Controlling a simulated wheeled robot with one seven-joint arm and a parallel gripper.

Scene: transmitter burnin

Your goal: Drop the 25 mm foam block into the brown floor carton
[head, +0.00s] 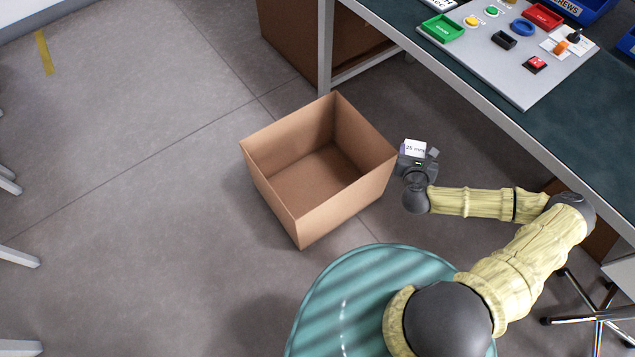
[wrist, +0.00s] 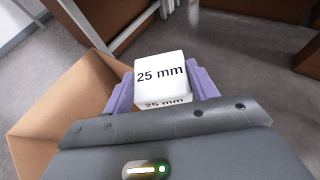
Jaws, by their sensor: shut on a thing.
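The white foam block marked "25 mm" (wrist: 160,70) is held between the purple fingers of my gripper (wrist: 162,92) in the wrist view. The block also shows in the head view (head: 414,148), at the tip of my gripper (head: 416,155). The brown floor carton (head: 281,199) stands open and empty on the floor. In the head view my gripper is just right of the carton's right corner, beside the opening and not over it. In the wrist view the carton (wrist: 38,148) is at the left, its wall partly hidden by my gripper.
A dark green workbench (head: 470,65) with a grey panel (head: 520,90) of buttons and coloured trays is at the upper right. Another brown box (head: 290,35) stands under the bench. A wheeled chair base (head: 600,316) is at lower right. The floor left of the carton is clear.

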